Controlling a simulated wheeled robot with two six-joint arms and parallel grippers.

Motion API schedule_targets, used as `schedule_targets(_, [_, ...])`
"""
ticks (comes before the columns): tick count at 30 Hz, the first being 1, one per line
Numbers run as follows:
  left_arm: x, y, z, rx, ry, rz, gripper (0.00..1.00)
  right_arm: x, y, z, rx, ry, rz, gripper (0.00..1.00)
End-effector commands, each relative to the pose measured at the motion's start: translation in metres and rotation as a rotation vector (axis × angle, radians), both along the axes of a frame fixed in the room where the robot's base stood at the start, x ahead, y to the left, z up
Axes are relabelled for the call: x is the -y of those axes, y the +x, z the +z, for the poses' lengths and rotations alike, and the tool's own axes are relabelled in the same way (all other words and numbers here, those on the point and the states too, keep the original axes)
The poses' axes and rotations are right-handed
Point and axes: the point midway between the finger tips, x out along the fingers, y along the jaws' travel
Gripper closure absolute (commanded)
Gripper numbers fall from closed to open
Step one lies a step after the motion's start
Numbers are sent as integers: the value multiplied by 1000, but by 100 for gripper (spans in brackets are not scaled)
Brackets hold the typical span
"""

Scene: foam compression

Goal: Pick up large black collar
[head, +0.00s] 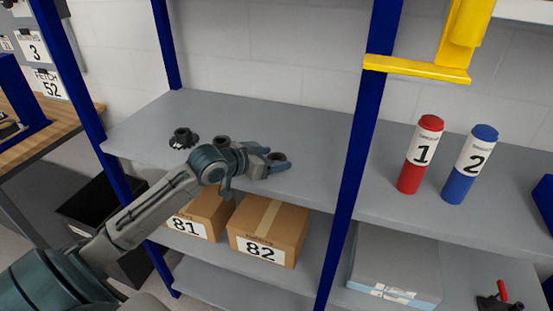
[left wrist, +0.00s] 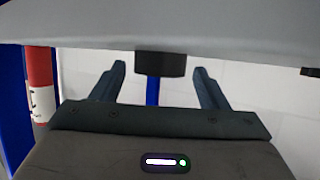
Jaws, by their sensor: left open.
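A black collar (head: 277,157) stands on the upper grey shelf, partly hidden by my left gripper (head: 281,162). The left gripper is open, reaching in low over the shelf from the left. In the left wrist view, which is upside down, the collar (left wrist: 160,64) shows between the tips of the two open fingers (left wrist: 160,72), with a gap on each side. Another black collar with a wider base (head: 183,138) stands on the shelf to the left. A dark round part (head: 222,141) shows just behind my wrist; I cannot tell if it is a third collar. My right gripper is not in view.
Blue posts (head: 352,150) frame the shelf bay. Red cylinder 1 (head: 420,155) and blue cylinder 2 (head: 471,165) stand on the right bay's shelf. Boxes 81 (head: 205,208) and 82 (head: 268,230) sit on the shelf below. The upper shelf's back right (head: 320,130) is clear.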

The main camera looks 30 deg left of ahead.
Motion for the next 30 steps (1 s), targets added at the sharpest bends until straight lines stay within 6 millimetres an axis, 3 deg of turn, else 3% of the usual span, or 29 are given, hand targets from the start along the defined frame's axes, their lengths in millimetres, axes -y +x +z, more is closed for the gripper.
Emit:
schedule_targets(11, [2,5,-2,0,1,-1,32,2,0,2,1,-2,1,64])
schedule_targets(19, [2,5,-2,0,1,-1,80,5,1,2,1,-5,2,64])
schedule_targets(30, [2,5,0,0,1,-1,80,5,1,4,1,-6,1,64])
